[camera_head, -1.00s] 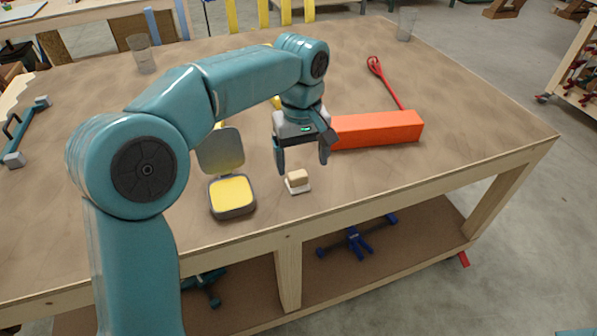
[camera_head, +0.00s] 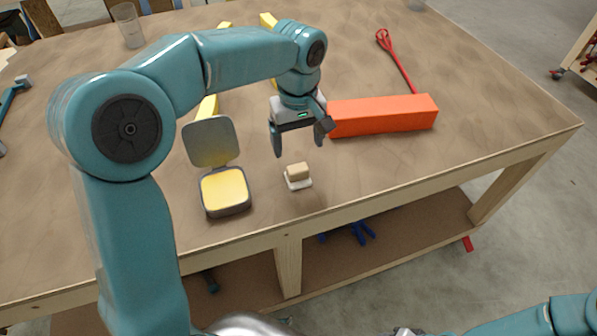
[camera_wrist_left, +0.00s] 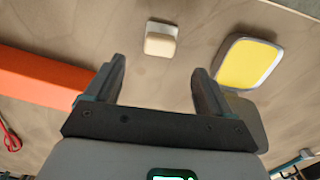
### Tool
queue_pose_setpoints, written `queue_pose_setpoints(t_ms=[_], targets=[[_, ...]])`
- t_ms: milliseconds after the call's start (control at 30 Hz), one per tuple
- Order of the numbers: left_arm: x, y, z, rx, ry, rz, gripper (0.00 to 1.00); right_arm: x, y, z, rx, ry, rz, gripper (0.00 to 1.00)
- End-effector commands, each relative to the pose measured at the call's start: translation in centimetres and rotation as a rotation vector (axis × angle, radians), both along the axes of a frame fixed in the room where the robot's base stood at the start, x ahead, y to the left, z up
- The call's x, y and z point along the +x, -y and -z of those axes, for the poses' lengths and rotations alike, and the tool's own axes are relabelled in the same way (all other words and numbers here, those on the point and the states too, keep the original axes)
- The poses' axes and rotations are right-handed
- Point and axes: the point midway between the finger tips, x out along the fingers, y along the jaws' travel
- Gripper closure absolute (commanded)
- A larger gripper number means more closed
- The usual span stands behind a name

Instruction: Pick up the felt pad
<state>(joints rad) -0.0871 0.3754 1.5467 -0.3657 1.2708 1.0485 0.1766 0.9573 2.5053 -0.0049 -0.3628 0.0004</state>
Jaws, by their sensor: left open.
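A small beige block on a thin white base, which looks like the felt pad (camera_head: 298,174), sits on the table near its front edge. It also shows upright in the left wrist view (camera_wrist_left: 160,42), beyond the fingertips and between their lines. My left gripper (camera_head: 299,147) is open and empty, pointing down above and a little behind the pad, apart from it. Its two dark fingers also show in the wrist view (camera_wrist_left: 158,72). My right gripper is not seen; only teal parts of that arm show at the lower right.
An open grey tin with yellow filling (camera_head: 224,190) stands left of the pad. A long orange block (camera_head: 383,116) lies to the right, with a red tool (camera_head: 396,60) behind it. Yellow strips (camera_head: 209,106) lie behind my arm. A clear cup (camera_head: 129,26) stands far left.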

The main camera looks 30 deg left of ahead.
Motion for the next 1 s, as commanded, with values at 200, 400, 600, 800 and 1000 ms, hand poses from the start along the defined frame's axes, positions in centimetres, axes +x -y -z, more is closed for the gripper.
queue_pose_setpoints(t_ms=[200, 400, 600, 800, 1000], targets=[[0.0, 0.1, 3.8, 0.000, -0.003, 0.001, 0.17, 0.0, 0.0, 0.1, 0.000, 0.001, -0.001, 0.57], [0.2, 0.0, 5.3, 0.001, -0.004, 0.000, 0.17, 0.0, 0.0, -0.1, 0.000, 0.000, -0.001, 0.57], [0.2, 0.0, 8.6, 0.000, -0.004, 0.001, 0.17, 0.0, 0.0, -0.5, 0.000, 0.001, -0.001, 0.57], [0.3, -0.1, 9.6, 0.000, 0.000, 0.001, 0.17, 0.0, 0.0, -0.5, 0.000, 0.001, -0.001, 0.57], [0.3, -0.1, 9.6, 0.000, 0.000, 0.000, 0.37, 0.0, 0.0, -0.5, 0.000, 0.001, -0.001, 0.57]])
